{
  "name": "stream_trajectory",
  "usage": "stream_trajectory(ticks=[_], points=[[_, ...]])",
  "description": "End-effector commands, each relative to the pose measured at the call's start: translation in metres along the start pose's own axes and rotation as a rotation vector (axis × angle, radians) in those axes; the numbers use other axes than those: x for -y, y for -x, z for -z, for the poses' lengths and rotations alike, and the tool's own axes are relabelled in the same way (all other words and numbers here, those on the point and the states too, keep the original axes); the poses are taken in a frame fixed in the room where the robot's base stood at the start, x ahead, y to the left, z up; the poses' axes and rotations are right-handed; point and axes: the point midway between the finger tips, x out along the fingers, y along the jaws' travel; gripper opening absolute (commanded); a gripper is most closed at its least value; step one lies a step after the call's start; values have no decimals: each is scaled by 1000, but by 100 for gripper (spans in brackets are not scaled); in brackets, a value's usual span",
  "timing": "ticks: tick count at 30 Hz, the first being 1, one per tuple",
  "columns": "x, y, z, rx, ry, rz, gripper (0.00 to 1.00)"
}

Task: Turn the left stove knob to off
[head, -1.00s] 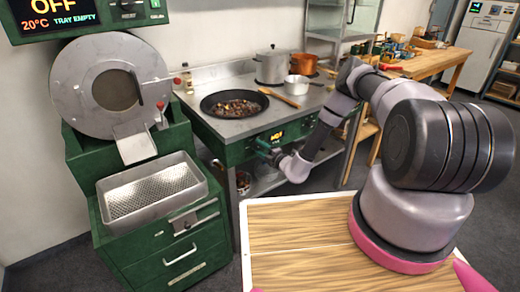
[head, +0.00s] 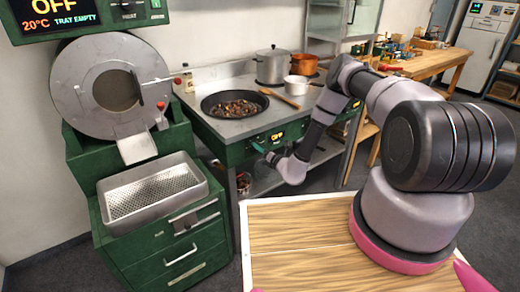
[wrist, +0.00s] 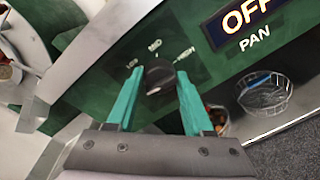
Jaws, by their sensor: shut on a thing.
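The left stove knob (wrist: 158,80) is a dark round knob on the green stove front, with small heat-level marks around it in the wrist view. My gripper (wrist: 160,72) has its two teal fingers on either side of the knob and is shut on it. The pan display (wrist: 246,22) beside the knob reads OFF in the wrist view. In the head view, my gripper (head: 260,148) is at the left part of the stove front (head: 232,152), where the knob itself is hidden.
A dark pan of chestnuts (head: 235,103) sits on the stove top, with a wooden spoon (head: 280,98), a steel pot (head: 273,66) and a white pot (head: 296,85) nearby. The green roaster (head: 113,90) stands close on the left. A wire basket (wrist: 265,95) sits below the panel.

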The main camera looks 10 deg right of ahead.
Motion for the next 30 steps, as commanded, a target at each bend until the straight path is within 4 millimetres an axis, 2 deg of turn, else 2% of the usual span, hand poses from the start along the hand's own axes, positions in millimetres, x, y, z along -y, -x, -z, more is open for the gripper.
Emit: stream_trajectory(ticks=[9, 26, 27, 29, 30], points=[[0, 1, 0, 9, 135, 6, 0], [0, 1, 1, 11, 167, 7, 0], [0, 1, 1, 11, 167, 7, 56], [0, 1, 1, 11, 167, 7, 78], [0, 1, 1, 11, 166, 7, 81]])
